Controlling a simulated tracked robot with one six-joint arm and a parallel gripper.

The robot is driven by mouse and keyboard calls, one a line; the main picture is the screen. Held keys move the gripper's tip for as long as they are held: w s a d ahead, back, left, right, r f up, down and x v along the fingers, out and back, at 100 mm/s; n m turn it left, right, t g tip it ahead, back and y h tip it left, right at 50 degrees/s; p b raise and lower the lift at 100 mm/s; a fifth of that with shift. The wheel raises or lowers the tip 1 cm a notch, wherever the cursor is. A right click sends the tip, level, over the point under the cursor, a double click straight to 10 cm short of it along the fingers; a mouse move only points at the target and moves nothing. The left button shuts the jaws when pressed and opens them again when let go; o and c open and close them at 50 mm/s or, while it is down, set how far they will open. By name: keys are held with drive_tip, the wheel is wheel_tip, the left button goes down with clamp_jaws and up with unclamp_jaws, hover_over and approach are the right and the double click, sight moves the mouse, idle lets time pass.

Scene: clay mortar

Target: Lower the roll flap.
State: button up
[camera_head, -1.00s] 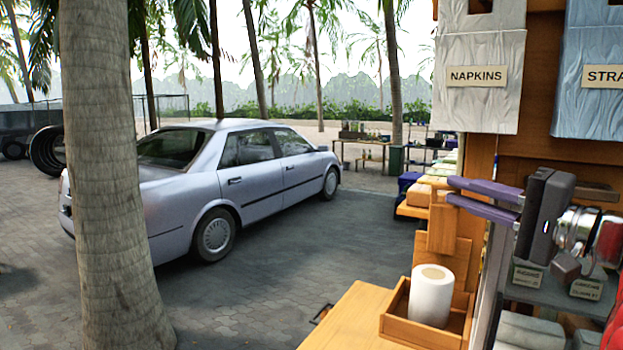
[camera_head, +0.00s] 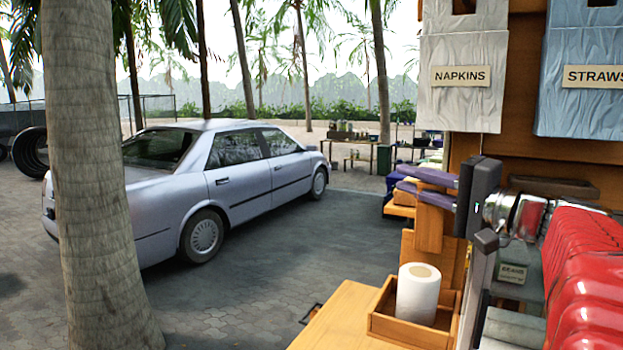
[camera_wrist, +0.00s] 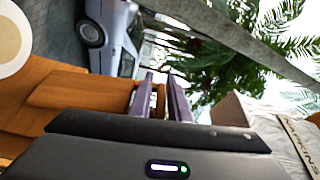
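No part is clearly marked as the roll flap. A white paper roll (camera_head: 418,290) stands upright in a wooden tray (camera_head: 385,327) at the counter's right side; it shows cut off in the wrist view (camera_wrist: 12,40). A wooden panel (camera_head: 432,262) stands behind the tray; I cannot tell if it is the flap. My gripper (camera_head: 400,179), with two purple fingers, points left above and beyond the tray, near this woodwork. In the wrist view a narrow gap shows between the fingers (camera_wrist: 158,90), with nothing held. My gripper's dark body hides some of the post behind it.
A white NAPKINS bag (camera_head: 462,105) and a blue STRAWS bag (camera_head: 590,110) hang above my gripper. A wooden counter (camera_head: 345,318) runs along the front. A palm trunk (camera_head: 95,200) and silver car (camera_head: 200,185) stand left; the paving between car and counter is clear.

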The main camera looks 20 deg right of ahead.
drive_tip(key=shift+c, duration=0.3)
clamp_jaws()
drive_tip(key=shift+f, duration=0.15)
idle(0.7)
drive_tip(key=shift+a, duration=0.2)
drive_tip(key=shift+d, duration=0.1)
